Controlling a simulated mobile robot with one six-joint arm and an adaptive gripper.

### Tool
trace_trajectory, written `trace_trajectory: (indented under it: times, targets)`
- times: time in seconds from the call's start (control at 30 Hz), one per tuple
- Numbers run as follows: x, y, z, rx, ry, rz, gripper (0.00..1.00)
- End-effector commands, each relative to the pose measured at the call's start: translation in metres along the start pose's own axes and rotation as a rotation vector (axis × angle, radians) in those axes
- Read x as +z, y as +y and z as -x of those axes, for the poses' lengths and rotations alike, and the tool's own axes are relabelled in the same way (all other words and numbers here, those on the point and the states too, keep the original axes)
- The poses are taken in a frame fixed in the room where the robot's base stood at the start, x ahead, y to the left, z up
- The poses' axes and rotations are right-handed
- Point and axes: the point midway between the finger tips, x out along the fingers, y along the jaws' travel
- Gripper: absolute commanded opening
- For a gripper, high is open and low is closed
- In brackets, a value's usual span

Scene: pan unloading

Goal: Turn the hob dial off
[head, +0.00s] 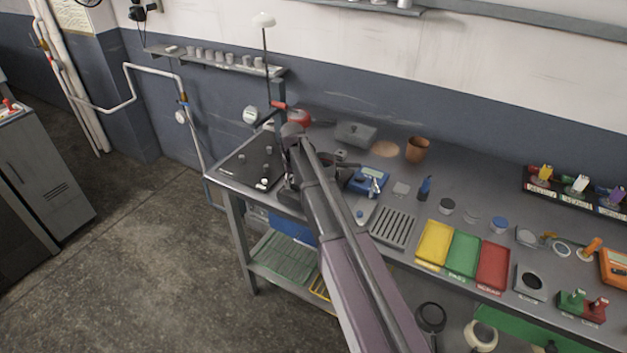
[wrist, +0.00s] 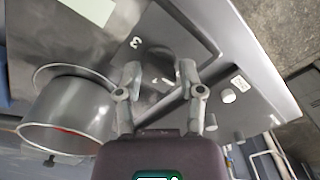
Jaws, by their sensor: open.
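My gripper (wrist: 158,72) is open in the wrist view, its two fingertips apart over a dark panel. A dark round shape, which looks like the hob dial (wrist: 160,50), lies between and just beyond the fingertips. White marks, including a 3, are on the panel (wrist: 135,60) around it. I cannot tell whether the fingers touch the dial, nor exactly which mark it points to. A grey pan (wrist: 65,115) with something red inside stands left of the gripper. In the head view my arm hides the gripper and the dial.
A black board (head: 240,168) with small pegs lies at the bench's left end. A blue device (head: 370,181), a brown pot (head: 417,150) and yellow, green and red trays (head: 433,243) stand to the right. A shelf (head: 215,62) with cups is on the wall.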

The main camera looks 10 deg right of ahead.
Motion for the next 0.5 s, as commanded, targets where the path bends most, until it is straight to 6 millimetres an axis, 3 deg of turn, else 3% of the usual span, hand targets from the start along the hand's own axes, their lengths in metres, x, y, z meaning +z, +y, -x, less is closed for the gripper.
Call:
trace_trajectory:
  times: [0.5]
  targets:
    - [0.0000,0.0000,0.0000,0.000,0.000,-0.347,0.50]
